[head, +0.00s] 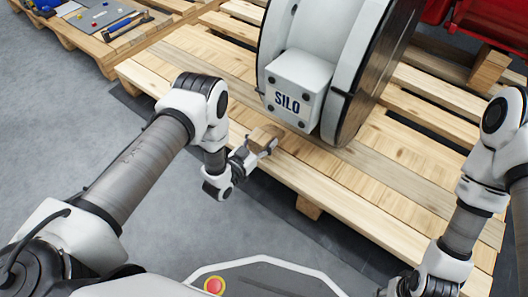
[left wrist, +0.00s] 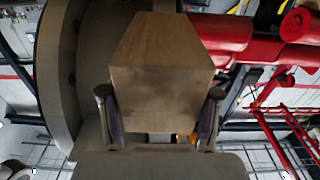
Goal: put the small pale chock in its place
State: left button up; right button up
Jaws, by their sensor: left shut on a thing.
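The small pale chock (left wrist: 162,75) is a wooden block with a tapered top, seen large between the two fingers in the left wrist view. In the head view the chock (head: 262,138) is small, near the pallet's front edge. My left gripper (head: 262,147) is shut on it, just in front of and below the white SILO box. The fingers of my left gripper (left wrist: 158,112) press on both sides of the chock. A large round white valve body (head: 335,50) rests on the wooden pallet (head: 400,165).
The white SILO box (head: 296,85) juts from the valve body close to my left gripper. A red part (head: 490,22) stands at the back right. Another pallet with a tool board (head: 100,22) is at the top left. Grey floor lies open at left.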

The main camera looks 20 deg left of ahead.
pick_arm(q)
jog(key=shift+w+f+b, duration=0.3)
jog(key=shift+w+f, duration=0.05)
notch_tip(320, 180, down, 3)
jog(key=b, duration=0.2)
jog(key=shift+b, duration=0.3)
jog(key=shift+r, duration=0.15)
jog(key=o, duration=1.3)
jog(key=shift+o, duration=0.2)
